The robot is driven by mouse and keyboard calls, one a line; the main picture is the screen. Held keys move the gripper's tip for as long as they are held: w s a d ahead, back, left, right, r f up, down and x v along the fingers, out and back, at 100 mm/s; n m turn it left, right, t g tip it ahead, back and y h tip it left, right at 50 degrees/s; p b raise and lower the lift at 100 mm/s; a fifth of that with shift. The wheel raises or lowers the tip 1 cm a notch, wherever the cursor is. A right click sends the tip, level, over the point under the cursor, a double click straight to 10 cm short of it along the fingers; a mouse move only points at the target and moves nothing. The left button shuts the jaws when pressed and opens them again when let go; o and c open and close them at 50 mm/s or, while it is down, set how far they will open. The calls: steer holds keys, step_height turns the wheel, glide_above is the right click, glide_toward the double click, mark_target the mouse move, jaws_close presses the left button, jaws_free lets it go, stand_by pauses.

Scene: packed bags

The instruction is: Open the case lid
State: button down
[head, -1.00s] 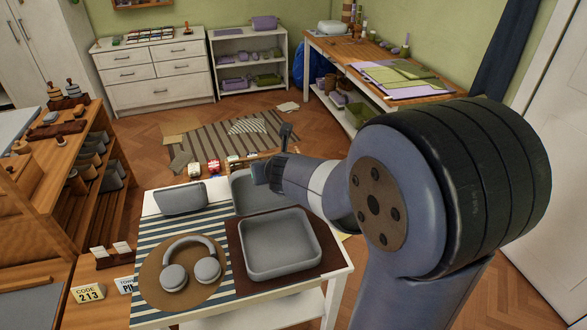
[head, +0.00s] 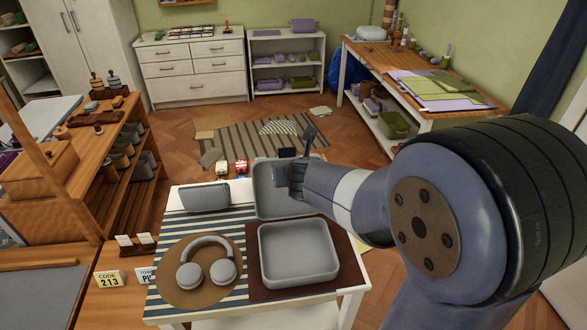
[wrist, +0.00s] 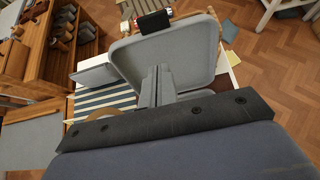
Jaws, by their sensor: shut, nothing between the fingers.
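The grey case base (head: 298,252) lies open and empty on a brown mat on the small white table. Its grey lid (head: 264,195) stands up behind the base, open, with its inner face towards the head camera. My gripper (head: 284,176) is at the upper right of the lid, and part of the lid is hidden behind it. In the wrist view my shut, empty fingers (wrist: 158,85) reach over the pale lid panel (wrist: 185,50). I cannot tell whether they touch it.
Grey headphones (head: 208,265) lie on a round brown mat left of the base. A grey pouch (head: 205,198) stands behind them on the striped cloth. A wooden shelf unit (head: 120,180) is to the left. Toy cars (head: 232,169) are beyond the table.

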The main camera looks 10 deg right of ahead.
steer(key=p+v, duration=0.4)
steer(key=v, duration=0.6)
steer(key=shift+s, duration=0.2)
